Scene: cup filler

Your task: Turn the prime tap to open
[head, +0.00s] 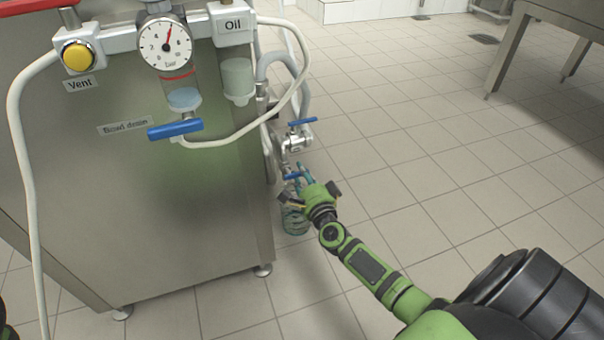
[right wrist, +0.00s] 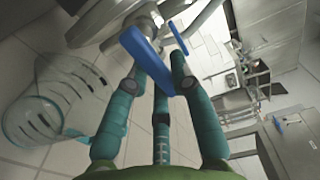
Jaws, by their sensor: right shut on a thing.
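Two blue-handled taps sit on the pipework at the right side of the steel machine, with no label in view. The upper blue tap handle (head: 303,121) also shows in the right wrist view (right wrist: 178,38). The lower blue tap handle (head: 293,176) is at my right gripper (head: 305,188), and neither handle's name can be read, so I cannot tell which is the prime tap. In the right wrist view, the teal fingers of my right gripper (right wrist: 157,80) close on the near blue handle (right wrist: 146,60).
A blue bowl drain handle (head: 175,129), a gauge (head: 164,44) and a yellow vent button (head: 77,56) are on the machine.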

